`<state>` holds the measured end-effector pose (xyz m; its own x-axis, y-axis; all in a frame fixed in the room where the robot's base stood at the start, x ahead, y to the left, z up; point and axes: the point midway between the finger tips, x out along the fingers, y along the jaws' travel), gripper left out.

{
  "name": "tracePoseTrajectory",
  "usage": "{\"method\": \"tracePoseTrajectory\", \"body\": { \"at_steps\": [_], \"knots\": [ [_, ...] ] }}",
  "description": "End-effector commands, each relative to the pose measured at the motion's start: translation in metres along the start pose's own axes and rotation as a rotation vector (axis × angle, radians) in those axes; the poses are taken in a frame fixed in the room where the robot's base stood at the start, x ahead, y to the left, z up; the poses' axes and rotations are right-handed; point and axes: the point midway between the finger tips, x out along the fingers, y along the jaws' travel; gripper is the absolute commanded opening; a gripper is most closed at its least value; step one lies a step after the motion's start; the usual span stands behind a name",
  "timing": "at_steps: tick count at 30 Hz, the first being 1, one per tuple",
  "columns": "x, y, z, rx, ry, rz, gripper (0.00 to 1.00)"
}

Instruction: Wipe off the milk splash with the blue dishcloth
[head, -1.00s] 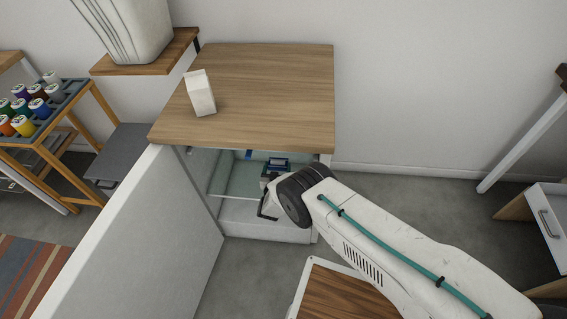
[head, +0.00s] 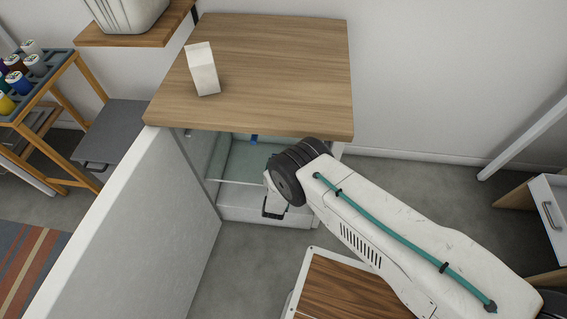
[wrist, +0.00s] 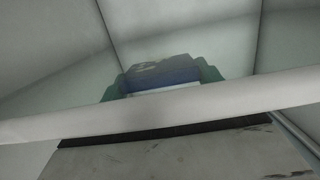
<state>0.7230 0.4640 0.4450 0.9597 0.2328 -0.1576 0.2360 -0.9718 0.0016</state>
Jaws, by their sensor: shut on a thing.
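My gripper (wrist: 162,88) shows in the wrist view beyond a pale shelf edge, seen through greenish glass. It is shut on a blue cloth (wrist: 160,73), which lies between its two fingers. In the head view my arm reaches into the open white fridge-like cabinet (head: 265,211), and its wrist hides the gripper. A small blue patch (head: 254,139) shows high inside the cabinet; I cannot tell whether it is the cloth. I cannot make out the milk splash in either view.
A glass shelf (head: 243,162) spans the cabinet, its front edge (wrist: 200,103) close to the wrist camera. The open door (head: 150,225) stands on the left. A white carton (head: 203,70) stands on the wooden top (head: 280,60). A drawer unit (head: 545,215) is at right.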

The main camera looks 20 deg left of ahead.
Motion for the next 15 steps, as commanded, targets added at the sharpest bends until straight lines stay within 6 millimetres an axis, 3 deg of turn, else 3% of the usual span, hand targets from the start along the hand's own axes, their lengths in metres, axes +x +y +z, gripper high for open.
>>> {"method": "tracePoseTrajectory", "body": {
  "at_steps": [6, 15],
  "knots": [
    [-0.018, 0.0, -0.005, 0.002, 0.006, -0.001, 0.25],
    [-0.029, 0.001, -0.003, 0.003, 0.008, 0.0, 0.25]
  ]
}}
